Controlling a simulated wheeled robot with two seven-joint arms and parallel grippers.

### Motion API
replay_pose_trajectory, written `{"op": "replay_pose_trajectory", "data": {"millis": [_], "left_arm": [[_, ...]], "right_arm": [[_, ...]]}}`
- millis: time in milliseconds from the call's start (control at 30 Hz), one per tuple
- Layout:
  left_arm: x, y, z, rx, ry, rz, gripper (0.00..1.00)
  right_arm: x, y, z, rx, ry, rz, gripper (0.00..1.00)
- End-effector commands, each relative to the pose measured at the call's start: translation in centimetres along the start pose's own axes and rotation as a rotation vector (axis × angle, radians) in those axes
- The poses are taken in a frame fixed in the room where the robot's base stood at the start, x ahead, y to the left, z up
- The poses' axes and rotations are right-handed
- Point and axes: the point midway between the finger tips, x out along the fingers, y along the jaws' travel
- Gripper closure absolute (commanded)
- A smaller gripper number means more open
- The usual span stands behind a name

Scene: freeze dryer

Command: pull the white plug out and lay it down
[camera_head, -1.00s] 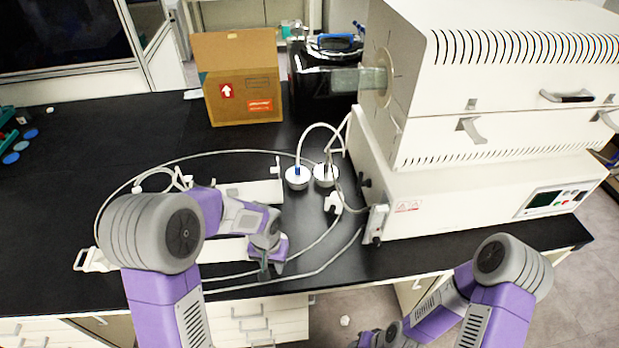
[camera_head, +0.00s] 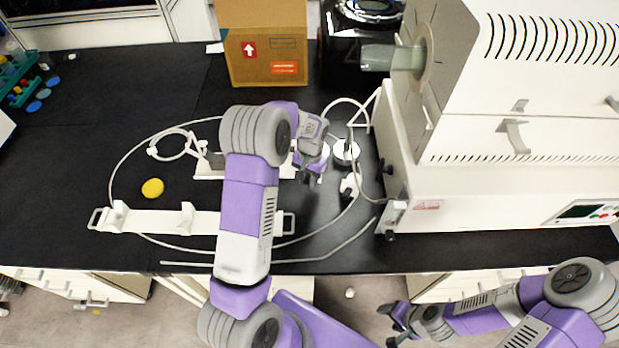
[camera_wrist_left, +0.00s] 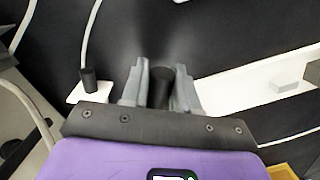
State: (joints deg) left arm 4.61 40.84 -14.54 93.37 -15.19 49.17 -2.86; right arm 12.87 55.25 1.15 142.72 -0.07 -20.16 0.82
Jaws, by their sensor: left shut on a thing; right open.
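My left gripper (camera_head: 313,170) is over the bench, beside the round white fittings near the machine. In the left wrist view its two grey fingers (camera_wrist_left: 161,90) are shut on a dark cylindrical thing (camera_wrist_left: 160,84). I cannot tell whether this belongs to the white plug. A white round fitting (camera_head: 346,151) stands to the right of the gripper with a white cable; another is mostly hidden behind the gripper. A small white piece (camera_head: 350,185) lies nearer the front. In the wrist view a white piece with a black knob (camera_wrist_left: 88,82) stands to the left. My right gripper (camera_head: 397,324) is open and empty, below the bench front.
A white bar with uprights (camera_head: 160,220) and a yellow disc (camera_head: 152,188) lie on the black bench. A looped white tube (camera_head: 112,180) surrounds them. The white machine (camera_head: 480,200) blocks the right; a cardboard box (camera_head: 262,50) stands behind. The bench at far left is mostly clear.

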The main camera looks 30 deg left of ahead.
Motion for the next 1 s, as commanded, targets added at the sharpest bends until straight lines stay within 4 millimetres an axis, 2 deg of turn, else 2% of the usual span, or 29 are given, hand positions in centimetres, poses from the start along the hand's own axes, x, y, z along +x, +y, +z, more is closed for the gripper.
{"op": "replay_pose_trajectory", "data": {"millis": [600,1000], "left_arm": [[6.1,0.0,-0.7,0.000,0.001,-0.001,1.00],[6.2,0.0,-0.8,0.000,0.001,-0.001,1.00]], "right_arm": [[4.1,1.6,-0.2,0.001,0.000,0.000,0.41],[4.1,1.6,-0.2,0.000,0.000,0.000,0.41]]}}
